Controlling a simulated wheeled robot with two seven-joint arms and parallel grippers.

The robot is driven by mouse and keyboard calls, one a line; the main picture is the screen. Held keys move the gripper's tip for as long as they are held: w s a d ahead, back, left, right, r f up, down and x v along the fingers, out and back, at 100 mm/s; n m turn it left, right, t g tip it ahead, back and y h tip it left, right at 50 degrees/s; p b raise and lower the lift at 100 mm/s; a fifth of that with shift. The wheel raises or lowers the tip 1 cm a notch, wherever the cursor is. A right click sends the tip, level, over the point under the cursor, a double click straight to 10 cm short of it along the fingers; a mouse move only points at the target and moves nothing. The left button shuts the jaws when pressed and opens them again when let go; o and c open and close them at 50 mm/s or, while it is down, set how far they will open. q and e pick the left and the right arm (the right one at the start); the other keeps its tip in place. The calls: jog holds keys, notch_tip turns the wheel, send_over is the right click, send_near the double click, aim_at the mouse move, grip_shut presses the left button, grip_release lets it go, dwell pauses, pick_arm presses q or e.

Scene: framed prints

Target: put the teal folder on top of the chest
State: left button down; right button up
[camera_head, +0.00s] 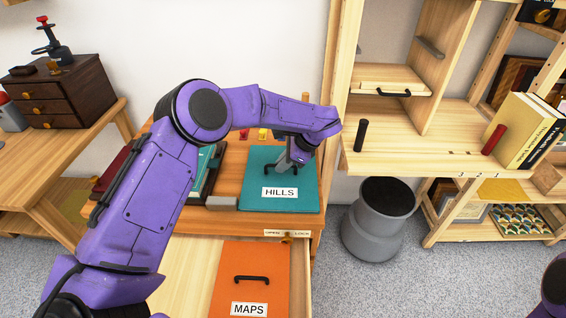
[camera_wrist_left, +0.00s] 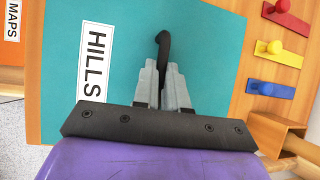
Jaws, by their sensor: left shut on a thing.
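The teal folder (camera_head: 258,204), labelled HILLS, is flat over the right part of the top of the wooden chest (camera_head: 229,160). I cannot tell whether it rests there or hangs just above. My left gripper (camera_head: 288,164) points down at its dark handle (camera_head: 269,170) and is shut on it. In the left wrist view, the gripper (camera_wrist_left: 163,72) pinches the handle (camera_wrist_left: 163,43) over the teal folder (camera_wrist_left: 210,45). The fingers hide part of the handle. My right gripper is out of view.
An open drawer (camera_head: 190,270) below holds the orange MAPS folder (camera_head: 255,270). A grey bin (camera_head: 375,225) and wooden shelves (camera_head: 455,140) are at right.

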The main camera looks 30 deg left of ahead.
pick_arm(q)
jog(key=shift+f, duration=0.15)
jog(key=c, duration=1.2)
grip_release()
jog(key=shift+d+r, duration=0.15)
jog(key=shift+r, duration=0.2)
jog(key=v, duration=1.1)
jog(key=shift+d+r, duration=0.15)
jog(key=shift+r, duration=0.05)
jog(key=shift+r, duration=0.1)
